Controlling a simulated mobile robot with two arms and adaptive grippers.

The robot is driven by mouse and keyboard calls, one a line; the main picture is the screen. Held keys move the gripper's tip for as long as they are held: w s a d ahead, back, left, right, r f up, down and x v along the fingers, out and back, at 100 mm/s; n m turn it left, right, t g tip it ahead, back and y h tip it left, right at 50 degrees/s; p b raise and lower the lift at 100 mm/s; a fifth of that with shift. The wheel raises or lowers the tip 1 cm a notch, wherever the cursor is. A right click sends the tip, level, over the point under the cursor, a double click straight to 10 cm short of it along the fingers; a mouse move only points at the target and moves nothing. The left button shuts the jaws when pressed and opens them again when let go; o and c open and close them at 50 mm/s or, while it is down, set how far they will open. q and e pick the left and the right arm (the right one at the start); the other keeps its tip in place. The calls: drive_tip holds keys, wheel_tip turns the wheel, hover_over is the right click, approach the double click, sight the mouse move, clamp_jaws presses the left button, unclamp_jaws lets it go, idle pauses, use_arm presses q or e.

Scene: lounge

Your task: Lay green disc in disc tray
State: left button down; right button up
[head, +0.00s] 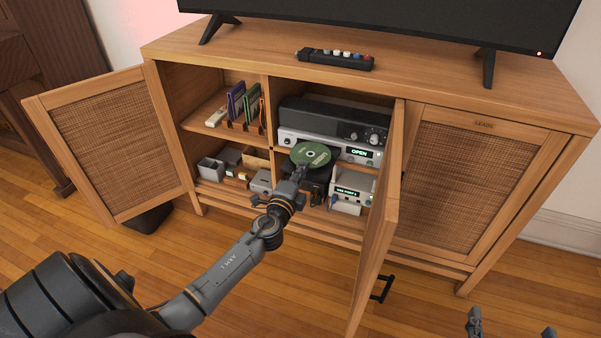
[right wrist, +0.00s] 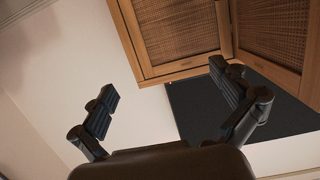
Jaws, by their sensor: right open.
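The green disc (head: 311,155) is in the head view, at the open middle bay of the cabinet. My left gripper (head: 298,174) is at the disc's near edge and looks shut on it. The silver player (head: 318,143) behind it shows "OPEN" on its display. A dark surface, seemingly the disc tray (head: 337,152), shows just right of the disc; the disc covers part of it, and I cannot tell whether they touch. My right gripper (head: 511,327) is open and empty at the lower right; its spread fingers also show in the right wrist view (right wrist: 168,98).
The left cabinet door (head: 120,140) stands open. The middle door (head: 377,225) stands open just right of my left arm's bay. Coloured cases (head: 243,100) stand on the upper left shelf, small boxes (head: 212,168) below. A remote (head: 335,59) lies on top. The right door (head: 470,180) is shut.

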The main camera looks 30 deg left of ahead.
use_arm(q)
drive_tip(key=shift+w+a+f+b, duration=0.1)
drive_tip(key=shift+w+f+b, duration=0.4)
drive_tip(key=shift+f+b, duration=0.35)
use_arm(e)
wheel_tip(320, 180, up, 8)
drive_tip(key=a+t+y, duration=0.1)
drive_tip(key=t, duration=0.3)
drive_tip(key=shift+w+a+t, duration=0.15)
drive_tip(key=shift+w+t, duration=0.1)
drive_tip(key=shift+t, duration=0.15)
drive_tip(key=shift+s+r+t+y, duration=0.15)
drive_tip(key=shift+r+t+y, duration=0.15)
drive_tip(key=shift+r+t, duration=0.45)
drive_tip(key=shift+r, duration=0.1)
use_arm(q)
drive_tip(key=shift+f, duration=0.15)
